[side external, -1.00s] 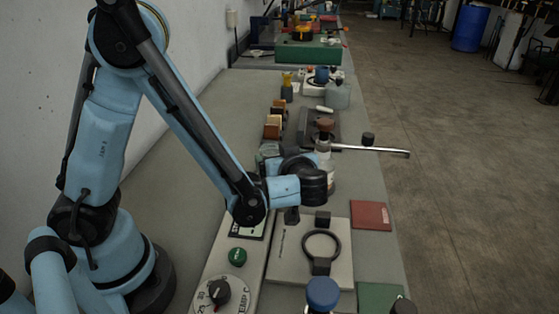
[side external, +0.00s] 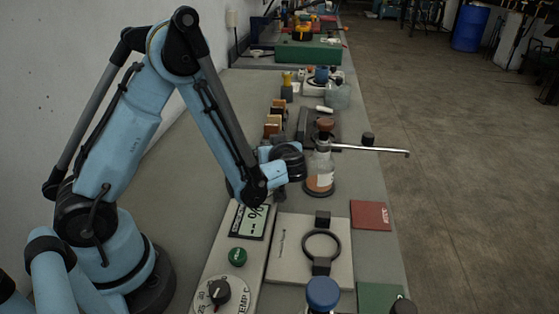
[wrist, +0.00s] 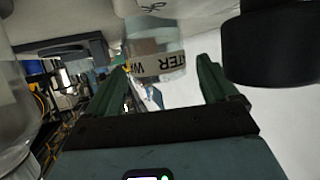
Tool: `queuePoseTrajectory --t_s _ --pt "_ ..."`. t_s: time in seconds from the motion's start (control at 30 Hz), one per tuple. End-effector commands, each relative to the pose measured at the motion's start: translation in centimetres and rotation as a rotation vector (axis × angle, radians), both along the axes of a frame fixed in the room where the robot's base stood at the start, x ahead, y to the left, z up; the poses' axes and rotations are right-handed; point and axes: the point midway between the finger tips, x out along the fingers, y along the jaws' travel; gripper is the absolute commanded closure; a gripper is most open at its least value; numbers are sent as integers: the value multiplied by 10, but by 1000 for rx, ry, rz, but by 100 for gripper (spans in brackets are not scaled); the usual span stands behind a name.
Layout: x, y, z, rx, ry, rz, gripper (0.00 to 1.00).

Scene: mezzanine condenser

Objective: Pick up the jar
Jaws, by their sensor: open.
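A clear glass jar (wrist: 155,62) with a pale label reading partly "WATER" shows upside down in the wrist view. It lies beyond and between the green fingers of my gripper (wrist: 163,72). The fingers are apart, and I see no clear contact with the jar. In the side view the dark end of my gripper (side external: 288,158) is low over the bench, left of a glass bottle (side external: 320,172) with a brown cap and orange contents. The fingers and the labelled jar are hidden there behind my wrist.
A clear glass vessel (wrist: 12,105) is close at the left of the wrist view, and a black round part (wrist: 282,48) at the right. A metal rod (side external: 375,150) sticks out over the bench edge. A blue-capped container (side external: 322,294) stands in front.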

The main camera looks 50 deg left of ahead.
Motion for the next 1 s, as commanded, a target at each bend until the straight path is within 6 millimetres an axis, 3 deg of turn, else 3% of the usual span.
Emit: queuePoseTrajectory --t_s 0.17,0.67,1.0 --pt "0 0 0 0 0 0 13" --pt "0 0 0 0 0 0 90" --pt "0 0 1 1 0 0 92"
